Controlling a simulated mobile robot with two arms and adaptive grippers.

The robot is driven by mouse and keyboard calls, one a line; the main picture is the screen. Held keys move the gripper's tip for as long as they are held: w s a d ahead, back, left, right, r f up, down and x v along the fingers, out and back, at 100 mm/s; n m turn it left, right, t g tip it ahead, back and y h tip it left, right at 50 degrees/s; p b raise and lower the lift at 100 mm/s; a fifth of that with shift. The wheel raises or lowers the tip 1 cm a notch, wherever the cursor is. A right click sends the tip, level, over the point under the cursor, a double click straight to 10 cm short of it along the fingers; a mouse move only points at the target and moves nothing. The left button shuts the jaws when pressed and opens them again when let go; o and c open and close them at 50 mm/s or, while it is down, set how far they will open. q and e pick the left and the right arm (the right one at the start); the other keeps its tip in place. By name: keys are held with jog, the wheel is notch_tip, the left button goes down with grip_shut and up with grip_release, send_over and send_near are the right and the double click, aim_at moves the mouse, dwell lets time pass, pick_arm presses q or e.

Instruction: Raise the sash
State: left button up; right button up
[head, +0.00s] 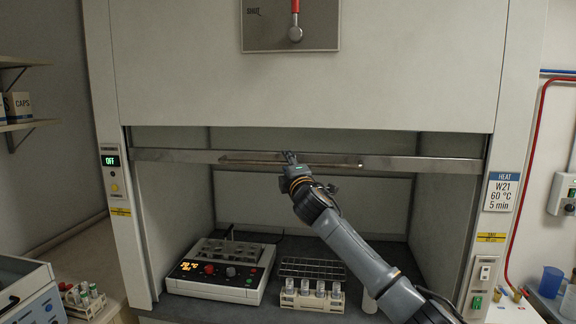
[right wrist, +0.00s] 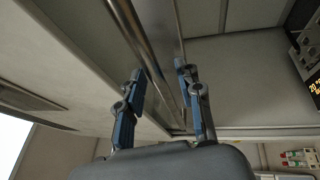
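The sash shows as a long horizontal metal bar (head: 410,163) across the upper part of the hood opening, a little below the front panel's lower edge. A thin handle rail (head: 245,162) runs along its middle. My right gripper (head: 290,156) is at this rail, near its centre. In the right wrist view my right gripper (right wrist: 161,70) has its two blue-padded fingers apart, and the metal rail (right wrist: 148,62) passes between them, closer to the left finger. Whether a finger touches it I cannot tell. My left gripper is not in view.
Inside the hood stand a heating block (head: 220,270) with a lit display and a rack of capped tubes (head: 312,295). A panel with a red-handled lever (head: 295,32) is above. Control strips flank the opening. Another tube rack (head: 82,300) is at left.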

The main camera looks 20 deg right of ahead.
jog(key=shift+s+f, duration=0.1)
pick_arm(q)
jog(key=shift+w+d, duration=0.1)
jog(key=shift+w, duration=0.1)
pick_arm(e)
jog(key=v, duration=1.1)
jog(key=shift+s, duration=0.4)
